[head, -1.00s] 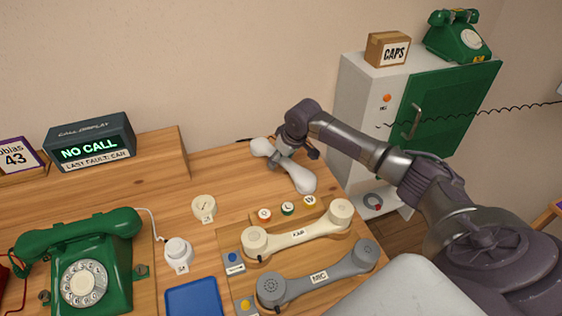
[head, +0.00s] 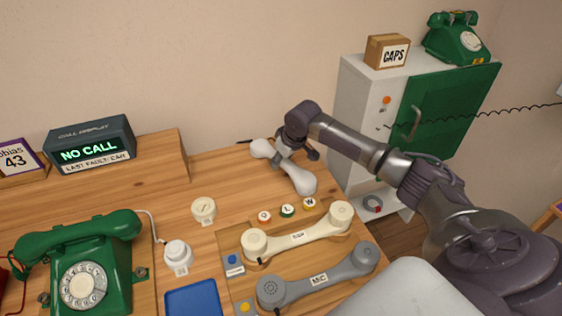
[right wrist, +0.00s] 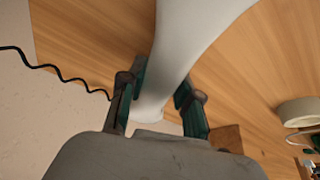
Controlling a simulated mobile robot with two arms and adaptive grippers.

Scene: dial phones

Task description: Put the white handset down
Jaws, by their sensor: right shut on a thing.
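The white handset (head: 299,179) is at the back right of the wooden desk, lying slantwise in the head view. My right gripper (head: 287,155) is over its middle and shut on it. In the right wrist view the handset (right wrist: 193,40) passes between the two fingers of the gripper (right wrist: 166,95). It is at or very close to the desk top; I cannot tell whether it touches. Part of its grip is hidden by the gripper. My left gripper is not in view.
A cream handset (head: 300,236) and a grey handset (head: 318,277) lie in a wooden tray in front. A green dial phone (head: 90,265) and a blue tray (head: 193,299) are at the left. A white cabinet (head: 361,100) stands beyond the desk's right edge. A coiled black cord (right wrist: 45,66) hangs nearby.

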